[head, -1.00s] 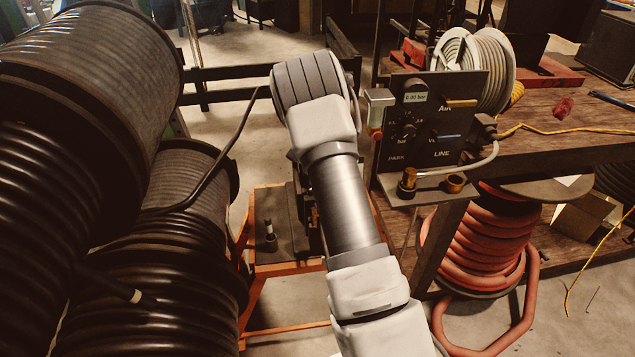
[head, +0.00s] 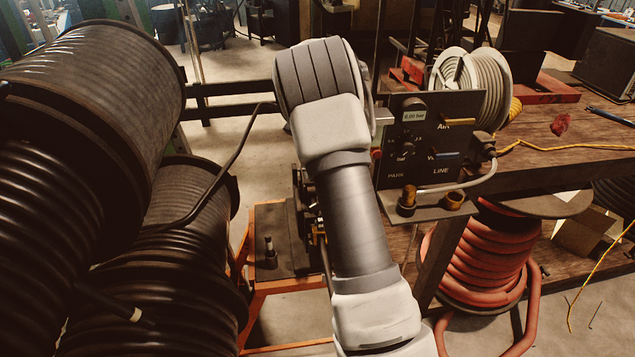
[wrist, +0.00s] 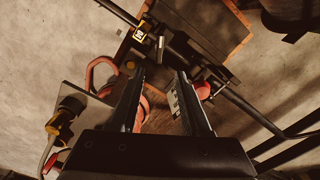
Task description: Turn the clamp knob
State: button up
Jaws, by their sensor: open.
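My gripper (wrist: 160,77) is open in the wrist view, its two dark fingers apart with nothing held between them. Just beyond the fingertips is a dark machine (wrist: 178,48) with a yellow-and-black label and dark bars. A round red knob (wrist: 203,90) shows just right of the right finger; I cannot tell if it is the clamp knob. In the head view, my arm covers the gripper and much of the machine (head: 303,215) on its orange stand (head: 268,297). A short upright post (head: 270,252) stands on the stand's dark top.
Large black hose reels (head: 95,85) fill the left. An air panel (head: 430,140) with dials and brass fittings stands close right of my arm, on a wooden bench (head: 570,165). A red hose coil (head: 490,260) lies below. Bare floor shows behind the stand.

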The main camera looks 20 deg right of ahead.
notch_tip(320, 180, up, 5)
jog(key=shift+r, duration=0.1)
dwell(0.7)
